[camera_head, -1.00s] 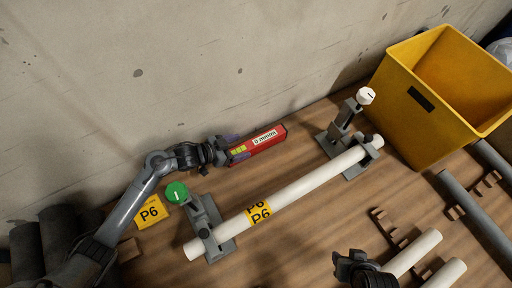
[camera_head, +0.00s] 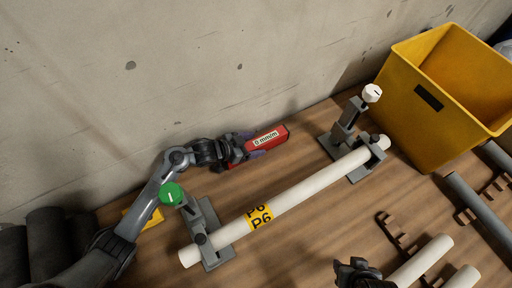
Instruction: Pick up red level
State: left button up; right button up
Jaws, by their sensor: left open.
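The red level (camera_head: 270,139), with a white label, lies near the wall behind the white pipe. My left gripper (camera_head: 246,147) is at the level's left end, its fingers on either side of it. It is open, and I cannot tell whether the fingers touch the level. My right gripper (camera_head: 356,270) is at the bottom edge, well away from the level. Only its dark upper part shows, and its jaws are not clear.
A white pipe (camera_head: 305,188) marked P6 sits in two grey clamps, one with a green knob (camera_head: 171,193), one with a white knob (camera_head: 372,92). A yellow bin (camera_head: 405,110) stands at the right. More pipes (camera_head: 420,262) lie at the lower right.

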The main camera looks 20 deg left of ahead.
pick_arm(q)
jog(key=c, duration=1.2)
jog(key=shift+r, duration=0.1)
jog(key=shift+c, duration=0.2)
pick_arm(e)
jog(key=shift+r, duration=0.1)
